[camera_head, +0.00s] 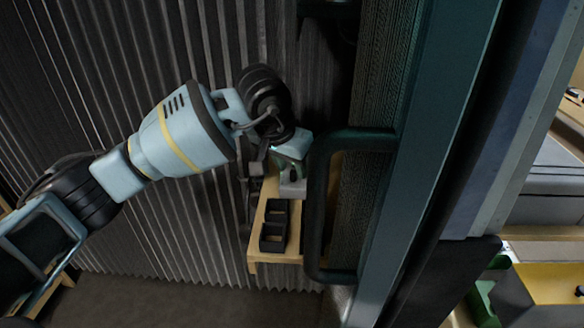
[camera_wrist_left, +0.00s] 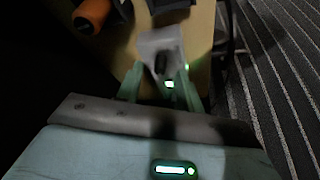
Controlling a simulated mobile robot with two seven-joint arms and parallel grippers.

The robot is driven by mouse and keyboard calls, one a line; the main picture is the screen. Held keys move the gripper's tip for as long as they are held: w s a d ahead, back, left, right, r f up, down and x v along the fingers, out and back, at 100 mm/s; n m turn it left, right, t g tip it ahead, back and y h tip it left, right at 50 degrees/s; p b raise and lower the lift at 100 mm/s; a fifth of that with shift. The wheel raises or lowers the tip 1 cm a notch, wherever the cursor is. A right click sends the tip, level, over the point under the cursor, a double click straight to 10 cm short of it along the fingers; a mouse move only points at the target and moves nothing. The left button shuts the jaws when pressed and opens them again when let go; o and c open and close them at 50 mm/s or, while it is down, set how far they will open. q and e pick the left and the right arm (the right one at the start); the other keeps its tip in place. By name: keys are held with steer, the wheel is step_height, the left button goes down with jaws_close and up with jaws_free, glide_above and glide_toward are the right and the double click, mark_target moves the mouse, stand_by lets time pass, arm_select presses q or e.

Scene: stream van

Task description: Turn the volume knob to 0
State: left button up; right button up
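My left gripper (camera_head: 290,165) is over a small wooden shelf, right above a grey box-like device (camera_head: 293,188). In the left wrist view, the grey device (camera_wrist_left: 150,42) lies ahead of the left gripper (camera_wrist_left: 160,84). Its green fingers are spread apart, one on each side of the device's near end. A dark upright piece that looks like the knob (camera_wrist_left: 161,64) stands between them, and a small white light shows just below it. I cannot make out a scale or the knob's setting. Contact with the fingers cannot be told. My right gripper is not in view.
The wooden shelf (camera_head: 257,240) also holds black open trays (camera_head: 275,226). A dark green door handle (camera_head: 318,205) stands close to the right of the gripper. A corrugated wall (camera_head: 150,60) is behind. An orange cylinder (camera_wrist_left: 93,15) lies on the shelf's far left in the wrist view.

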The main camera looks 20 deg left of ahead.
arm_select(q)
steer(key=shift+w+d+f, duration=0.1)
steer(key=shift+w+f, duration=0.15)
steer(key=shift+f, duration=0.4)
jaws_close()
